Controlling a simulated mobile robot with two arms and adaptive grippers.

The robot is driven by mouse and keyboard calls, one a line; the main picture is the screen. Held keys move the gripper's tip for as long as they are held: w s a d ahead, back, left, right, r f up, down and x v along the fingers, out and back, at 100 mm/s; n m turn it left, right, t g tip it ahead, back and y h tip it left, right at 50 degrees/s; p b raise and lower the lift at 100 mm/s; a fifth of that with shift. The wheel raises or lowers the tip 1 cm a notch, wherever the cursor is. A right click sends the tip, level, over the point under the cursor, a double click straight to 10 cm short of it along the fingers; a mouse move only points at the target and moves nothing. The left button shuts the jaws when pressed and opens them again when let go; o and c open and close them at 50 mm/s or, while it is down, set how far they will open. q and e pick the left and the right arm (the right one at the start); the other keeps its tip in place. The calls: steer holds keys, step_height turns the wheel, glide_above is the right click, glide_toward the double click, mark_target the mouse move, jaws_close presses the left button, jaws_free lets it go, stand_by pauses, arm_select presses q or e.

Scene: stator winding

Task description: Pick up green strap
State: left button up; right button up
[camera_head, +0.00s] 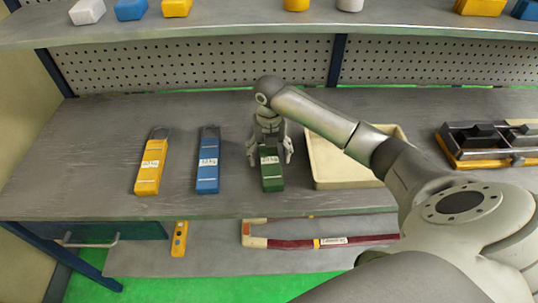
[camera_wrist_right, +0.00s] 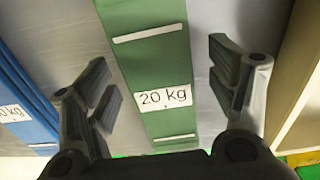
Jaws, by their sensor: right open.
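The green strap (camera_head: 272,181) lies on the grey workbench, to the right of the blue strap. In the right wrist view the green strap (camera_wrist_right: 152,65) runs between my fingers and bears a white "20 kg" label. My right gripper (camera_head: 272,155) is over its far part, with the fingers on either side. In the right wrist view the right gripper (camera_wrist_right: 165,90) is open, with gaps between both fingers and the strap. The strap's far end is hidden by my gripper in the head view. My left gripper is not in view.
A blue strap (camera_head: 208,165) and a yellow strap (camera_head: 150,170) lie to the left. A cream tray (camera_head: 340,178) stands close on the right, partly behind my right arm. A black and yellow toolbox (camera_head: 485,157) is farther right. A perforated panel (camera_head: 190,62) rises behind.

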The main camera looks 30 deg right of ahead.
steer(key=shift+f, duration=0.2)
steer(key=shift+w+r, duration=0.1)
steer(key=c, duration=1.4)
